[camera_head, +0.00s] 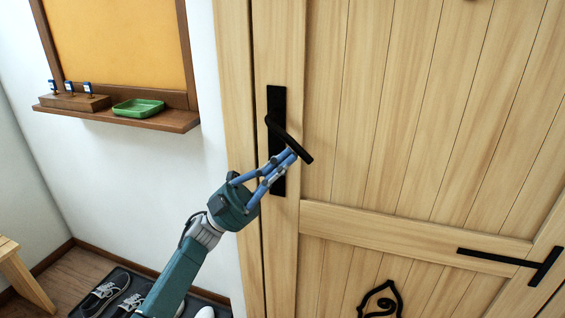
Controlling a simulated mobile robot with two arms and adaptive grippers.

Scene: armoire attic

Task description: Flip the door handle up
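The door (385,110) is light wood with vertical planks and fills the right side of the view. Its black handle (296,143) sits on a tall black backplate (277,102) near the door's left edge. The lever slants down to the right from its pivot. My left gripper (291,158) reaches up from below, with its blue fingers at the lever's lower side, partly over the backplate. The fingertips are close to the lever; I cannot tell whether they touch it. The fingers show a gap between them. My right gripper is out of view.
A wooden ledge (170,121) with a green tray (138,107) and an orange board (118,40) is on the wall at left. Shoes (104,294) lie on a dark mat at bottom left, near a wooden stool (22,275). A black hinge strap (505,259) is at lower right.

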